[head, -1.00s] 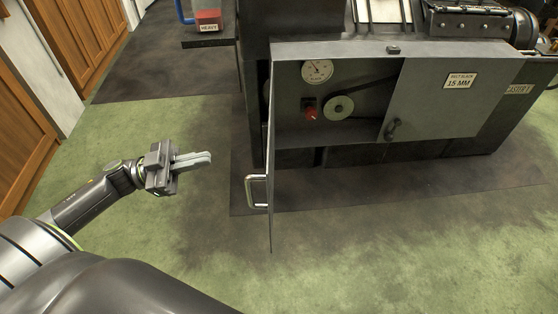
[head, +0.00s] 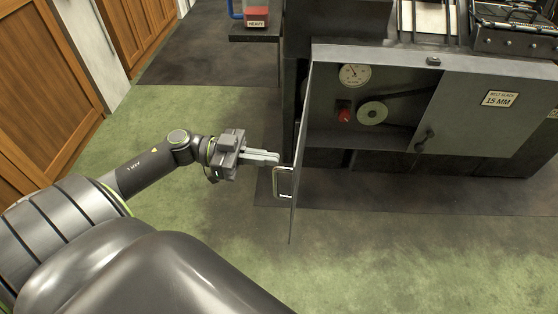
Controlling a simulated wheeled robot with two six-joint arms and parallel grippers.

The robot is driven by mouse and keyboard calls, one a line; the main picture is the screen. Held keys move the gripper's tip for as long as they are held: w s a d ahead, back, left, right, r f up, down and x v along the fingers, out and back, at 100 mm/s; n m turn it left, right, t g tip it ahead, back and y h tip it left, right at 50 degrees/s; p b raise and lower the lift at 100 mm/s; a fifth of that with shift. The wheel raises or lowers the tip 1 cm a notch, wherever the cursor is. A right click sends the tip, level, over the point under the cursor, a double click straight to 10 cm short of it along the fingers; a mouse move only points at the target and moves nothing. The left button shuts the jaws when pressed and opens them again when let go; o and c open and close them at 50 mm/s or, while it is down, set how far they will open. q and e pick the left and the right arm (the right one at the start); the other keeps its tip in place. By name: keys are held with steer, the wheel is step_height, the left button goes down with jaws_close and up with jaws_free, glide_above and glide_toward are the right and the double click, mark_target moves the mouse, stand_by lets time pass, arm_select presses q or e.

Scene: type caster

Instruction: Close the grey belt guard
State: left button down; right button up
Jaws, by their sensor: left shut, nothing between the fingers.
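The grey belt guard (head: 300,150) is a hinged door on the left of the machine's front, standing wide open and seen nearly edge-on. Its metal bar handle (head: 282,182) is on the left face. My left gripper (head: 278,158) is shut and empty, its fingertips just left of the guard, close above the handle; I cannot tell whether they touch. My right gripper is not in view.
The dark machine cabinet (head: 480,125) has a "Belt slack 15 mm" label (head: 499,98) and a dark latch (head: 425,138). A stand with a red "Heavy" container (head: 256,16) is behind left. Wooden cabinets (head: 45,90) line the left. The green floor in front is clear.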

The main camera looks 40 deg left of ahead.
arm_select(q)
steer(key=x, duration=0.3)
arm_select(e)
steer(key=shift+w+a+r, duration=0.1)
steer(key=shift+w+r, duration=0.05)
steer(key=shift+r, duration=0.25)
